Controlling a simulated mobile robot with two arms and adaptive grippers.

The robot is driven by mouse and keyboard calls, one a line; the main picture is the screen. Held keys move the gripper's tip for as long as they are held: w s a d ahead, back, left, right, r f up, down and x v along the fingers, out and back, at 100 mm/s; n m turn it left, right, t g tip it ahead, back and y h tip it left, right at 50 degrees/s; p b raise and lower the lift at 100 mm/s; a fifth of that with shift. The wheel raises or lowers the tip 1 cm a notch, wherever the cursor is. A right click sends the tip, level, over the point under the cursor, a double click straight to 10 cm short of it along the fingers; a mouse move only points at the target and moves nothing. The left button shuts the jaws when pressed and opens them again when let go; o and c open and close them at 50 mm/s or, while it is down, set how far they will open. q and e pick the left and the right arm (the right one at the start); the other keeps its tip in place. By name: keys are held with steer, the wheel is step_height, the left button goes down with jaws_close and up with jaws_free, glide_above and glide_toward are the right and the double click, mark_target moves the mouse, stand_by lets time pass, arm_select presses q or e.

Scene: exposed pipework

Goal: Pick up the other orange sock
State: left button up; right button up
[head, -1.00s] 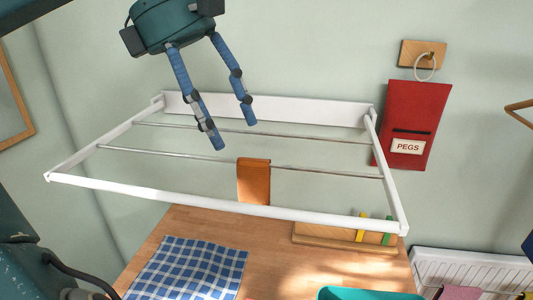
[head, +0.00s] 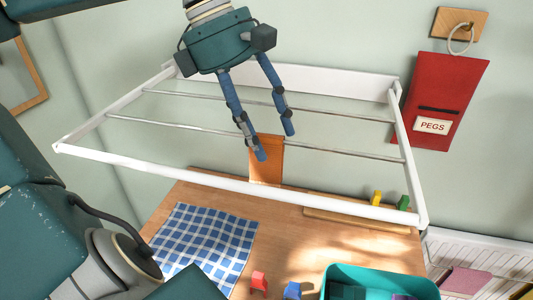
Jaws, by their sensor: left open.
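An orange sock (head: 266,170) hangs folded over a thin metal rail of the white wall-mounted drying rack (head: 190,185). It is the only orange sock I see. My left gripper (head: 275,142) reaches down from the top with its two blue fingers apart and empty. In the picture its fingertips overlap the sock's upper part, one in front of the left edge and one by the upper right corner. I cannot tell whether they touch it. My right gripper is not in view.
Below is a wooden top with a blue checked cloth (head: 203,245), a red peg (head: 259,281), a blue peg (head: 292,290) and a teal crate (head: 380,272). Yellow (head: 376,198) and green (head: 403,202) pegs stand behind. A red peg bag (head: 440,90) hangs at right.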

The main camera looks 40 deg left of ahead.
arm_select(q)
steer(key=shift+x, duration=1)
steer(key=shift+c, duration=0.3)
steer(key=c, duration=1)
steer(key=shift+r, duration=0.1)
steer(key=shift+c, duration=0.2)
